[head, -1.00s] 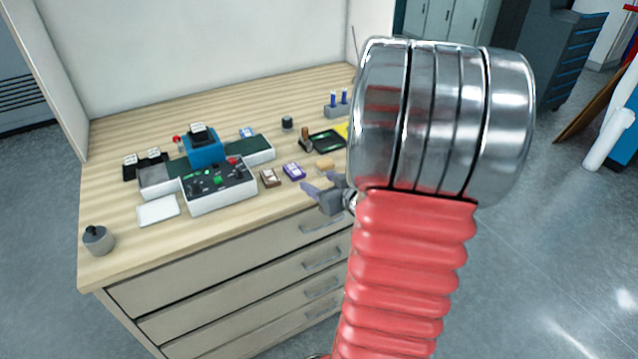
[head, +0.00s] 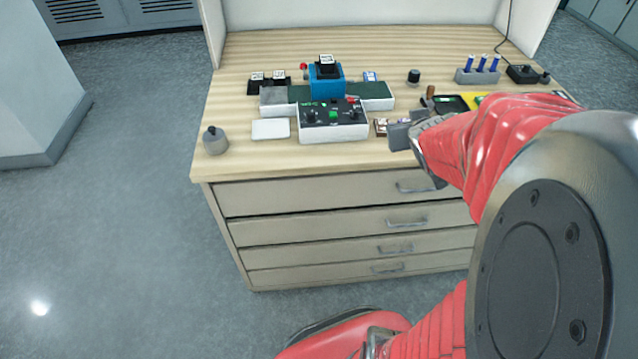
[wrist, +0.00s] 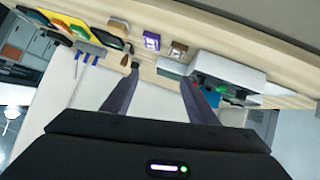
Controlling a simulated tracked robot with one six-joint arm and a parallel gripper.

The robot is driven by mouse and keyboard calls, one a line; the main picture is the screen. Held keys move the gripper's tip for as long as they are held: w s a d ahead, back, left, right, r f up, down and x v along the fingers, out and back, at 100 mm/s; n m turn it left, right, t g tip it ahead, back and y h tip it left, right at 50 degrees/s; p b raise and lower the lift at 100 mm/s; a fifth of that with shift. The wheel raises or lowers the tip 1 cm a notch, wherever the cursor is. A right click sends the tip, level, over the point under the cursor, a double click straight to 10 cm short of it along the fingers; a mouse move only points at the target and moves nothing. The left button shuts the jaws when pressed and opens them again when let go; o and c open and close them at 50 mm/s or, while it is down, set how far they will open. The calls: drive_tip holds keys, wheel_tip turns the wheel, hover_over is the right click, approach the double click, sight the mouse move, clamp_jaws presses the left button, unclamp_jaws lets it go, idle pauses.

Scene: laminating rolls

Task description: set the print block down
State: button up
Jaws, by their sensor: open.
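My gripper (head: 398,136) hangs over the bench's front right part, just right of the control box. In the wrist view its two fingers (wrist: 158,92) are spread apart with nothing between them. Near it lie a small brown block with a pale label (head: 381,127), a purple block (wrist: 152,41) and a tan block (wrist: 118,27). A black block with a white top (head: 326,64) sits on the blue press (head: 327,84). Two similar black blocks (head: 267,80) stand on a black holder at the back left. I cannot tell which of these is the print block.
A control box with knobs (head: 333,121) stands before the dark green belt (head: 378,92). A white plate (head: 270,129) and a grey knobbed weight (head: 215,141) lie left. A rack with blue-topped pegs (head: 478,74) stands back right. The front left bench surface (head: 240,163) is clear.

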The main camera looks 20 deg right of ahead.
drive_tip(key=s+a+r+n+g+y, duration=0.1)
drive_tip(key=s+a, duration=0.3)
drive_tip(key=a, duration=0.5)
drive_tip(key=s+a+r+n+g+y, duration=0.1)
drive_tip(key=s+a+g+y, duration=0.1)
drive_tip(key=s+a, duration=0.3)
drive_tip(key=s+a+r+g+y, duration=0.1)
drive_tip(key=s+a, duration=0.4)
drive_tip(key=a, duration=0.8)
drive_tip(key=shift+s+r+n+y, duration=0.3)
drive_tip(key=shift+n+y, duration=0.1)
drive_tip(key=shift+y, duration=0.4)
drive_tip(key=shift+a, duration=0.1)
